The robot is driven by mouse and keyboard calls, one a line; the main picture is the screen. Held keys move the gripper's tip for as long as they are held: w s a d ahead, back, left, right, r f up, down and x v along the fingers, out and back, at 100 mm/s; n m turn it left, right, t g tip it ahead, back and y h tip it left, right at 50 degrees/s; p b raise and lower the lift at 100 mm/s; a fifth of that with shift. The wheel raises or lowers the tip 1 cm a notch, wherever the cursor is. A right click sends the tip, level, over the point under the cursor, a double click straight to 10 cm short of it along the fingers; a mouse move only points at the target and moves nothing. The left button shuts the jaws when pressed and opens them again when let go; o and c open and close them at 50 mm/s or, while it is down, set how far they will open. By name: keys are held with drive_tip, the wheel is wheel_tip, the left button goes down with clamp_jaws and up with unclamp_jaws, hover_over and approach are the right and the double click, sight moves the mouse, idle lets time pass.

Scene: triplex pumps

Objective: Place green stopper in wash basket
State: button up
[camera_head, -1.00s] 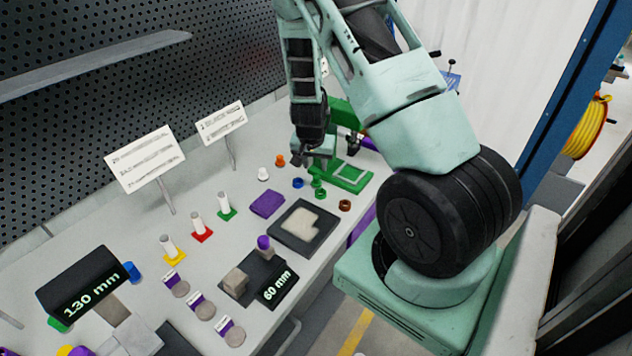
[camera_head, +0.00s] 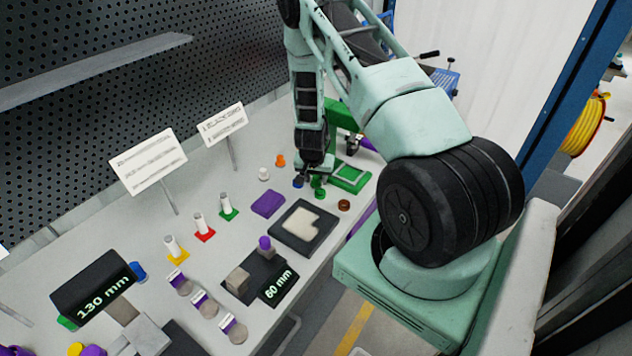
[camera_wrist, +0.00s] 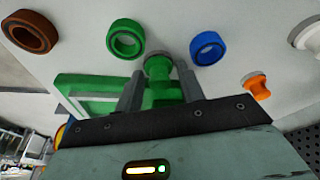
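The green stopper (camera_wrist: 158,68) is between the two fingers of my gripper (camera_wrist: 160,72) in the wrist view. Narrow gaps seem to show between the fingers and its head, so the fingers look open around it. In the head view my gripper (camera_head: 308,178) is low over the table, beside small green pieces, and its fingertips are too small to read. A blue gridded basket-like thing (camera_head: 446,82) stands at the back right, partly behind my arm; I cannot tell whether it is the wash basket.
Near the gripper are a green ring (camera_wrist: 126,38), a blue ring (camera_wrist: 208,48), a brown ring (camera_wrist: 30,32) and an orange stopper (camera_wrist: 257,86). A green fixture (camera_head: 352,178) lies right of the gripper. A dark tray (camera_head: 283,232) and a purple block (camera_head: 268,203) lie in front.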

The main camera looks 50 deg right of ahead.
drive_tip(key=shift+c, duration=0.2)
drive_tip(key=c, duration=0.7)
